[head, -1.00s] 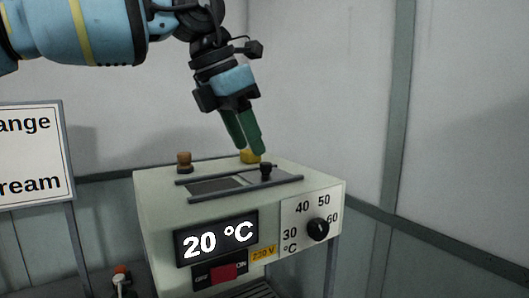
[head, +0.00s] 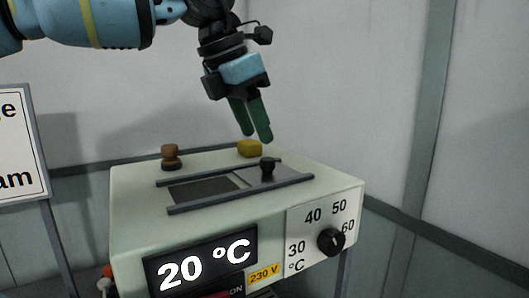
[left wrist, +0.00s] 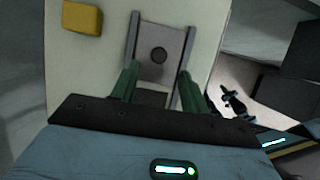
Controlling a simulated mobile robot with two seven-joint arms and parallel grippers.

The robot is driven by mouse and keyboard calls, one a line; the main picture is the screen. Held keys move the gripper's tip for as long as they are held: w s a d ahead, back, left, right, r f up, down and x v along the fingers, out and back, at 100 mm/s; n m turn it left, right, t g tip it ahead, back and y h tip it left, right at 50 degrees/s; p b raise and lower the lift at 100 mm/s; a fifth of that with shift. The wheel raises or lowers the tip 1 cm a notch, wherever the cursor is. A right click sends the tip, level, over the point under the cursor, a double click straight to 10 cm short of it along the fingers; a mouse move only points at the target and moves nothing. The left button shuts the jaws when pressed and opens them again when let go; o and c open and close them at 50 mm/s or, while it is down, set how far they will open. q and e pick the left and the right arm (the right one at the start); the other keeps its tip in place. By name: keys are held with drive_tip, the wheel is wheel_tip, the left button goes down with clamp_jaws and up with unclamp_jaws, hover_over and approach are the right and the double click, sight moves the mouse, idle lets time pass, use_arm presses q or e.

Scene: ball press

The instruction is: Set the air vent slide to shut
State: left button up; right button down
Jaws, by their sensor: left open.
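The air vent slide is a grey plate (head: 248,179) with a black knob (head: 268,166), set between two dark rails on top of the pale machine (head: 135,200). The plate sits at the right end of the rails, and the dark vent opening (head: 203,190) shows uncovered to its left. My left gripper (head: 258,137) is open and empty, with its green fingers pointing down above the knob and apart from it. In the left wrist view the knob (left wrist: 158,55) appears between the two fingertips, slightly beyond them. My right gripper is not in view.
A yellow block (head: 250,149) and a brown knob (head: 170,156) stand on the machine top behind the rails. The front has a 20 °C display (head: 203,262) and a temperature dial (head: 330,241). A sign (head: 18,145) stands at the left.

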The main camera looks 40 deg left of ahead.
sight(266, 158)
use_arm(q)
drive_tip(key=shift+x, duration=3.05)
clamp_jaws()
drive_tip(key=shift+a, duration=0.1)
